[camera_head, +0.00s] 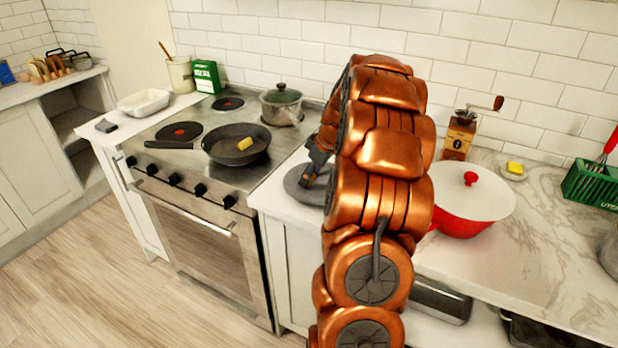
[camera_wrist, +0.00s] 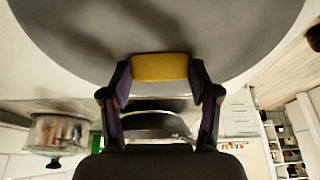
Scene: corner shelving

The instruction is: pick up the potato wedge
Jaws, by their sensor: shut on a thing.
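The potato wedge (camera_wrist: 160,67) is a yellow block in the wrist view, at the top centre between my two fingertips. My gripper (camera_wrist: 161,76) is shut on it, one finger at each end. In the head view my gripper (camera_head: 312,174) is small and dark, low over a grey round plate (camera_head: 296,190) on the counter right of the stove; the wedge is not clear there. The grey plate (camera_wrist: 90,40) fills the top of the wrist view behind the wedge. I cannot tell whether the wedge touches it.
A frying pan (camera_head: 222,156) with a yellow piece (camera_head: 245,143) and a lidded pot (camera_head: 282,108) stand on the stove. My arm hides part of a red pan with a white lid (camera_head: 470,195). A coffee grinder (camera_head: 461,133) and green rack (camera_head: 592,184) stand farther right.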

